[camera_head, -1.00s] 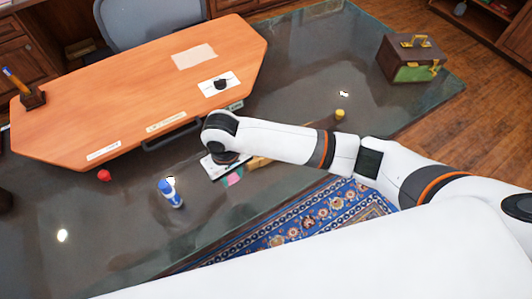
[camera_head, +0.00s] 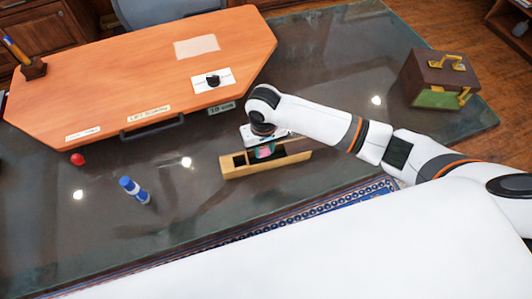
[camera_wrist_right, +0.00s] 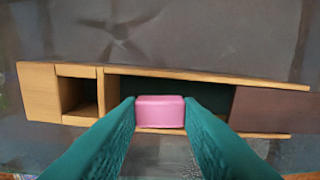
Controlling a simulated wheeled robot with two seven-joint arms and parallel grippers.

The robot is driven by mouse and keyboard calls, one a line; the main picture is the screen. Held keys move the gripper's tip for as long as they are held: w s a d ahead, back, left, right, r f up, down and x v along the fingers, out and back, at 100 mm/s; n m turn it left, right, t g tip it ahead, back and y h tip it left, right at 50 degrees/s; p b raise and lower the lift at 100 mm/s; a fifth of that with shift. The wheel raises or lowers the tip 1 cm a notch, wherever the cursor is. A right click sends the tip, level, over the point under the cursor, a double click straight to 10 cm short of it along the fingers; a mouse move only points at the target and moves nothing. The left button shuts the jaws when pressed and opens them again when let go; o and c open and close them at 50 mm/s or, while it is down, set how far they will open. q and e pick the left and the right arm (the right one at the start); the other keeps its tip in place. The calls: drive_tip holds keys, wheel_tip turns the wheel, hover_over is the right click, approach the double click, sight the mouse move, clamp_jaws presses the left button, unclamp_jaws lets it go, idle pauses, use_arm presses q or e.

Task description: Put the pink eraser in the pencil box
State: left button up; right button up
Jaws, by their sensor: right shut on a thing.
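The pink eraser (camera_wrist_right: 160,112) is held between the two green fingers of my right gripper (camera_wrist_right: 160,115) in the right wrist view. It also shows as a small pink spot in the head view (camera_head: 265,152). The wooden pencil box (camera_head: 240,172) lies on the dark glass table under my right gripper (camera_head: 264,150). In the right wrist view the pencil box (camera_wrist_right: 38,92) has a small square compartment at left, a long dark compartment in the middle and a brown panel at right. The eraser appears over the near edge of the long compartment. Its height above the box is hard to tell.
An orange wooden desk board (camera_head: 130,75) fills the upper left. A blue and white bottle (camera_head: 134,190) and a red ball (camera_head: 78,159) stand left of the box. A brown and green case (camera_head: 437,78) stands at right. Clear glass surrounds the box.

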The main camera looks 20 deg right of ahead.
sight(265, 151)
drive_tip(key=f, duration=0.3)
drive_tip(key=shift+d+f, duration=0.2)
drive_tip(key=shift+f, duration=0.4)
use_arm(q)
drive_tip(key=shift+d+r, duration=0.1)
drive_tip(key=shift+d, duration=0.95)
drive_tip(key=shift+a, duration=0.1)
use_arm(e)
drive_tip(key=o, duration=0.9)
drive_tip(key=shift+f, duration=0.1)
use_arm(q)
drive_tip(key=shift+a, duration=0.2)
use_arm(e)
drive_tip(key=shift+o, duration=0.2)
wheel_tip(265, 151, up, 12)
drive_tip(key=shift+r, duration=0.2)
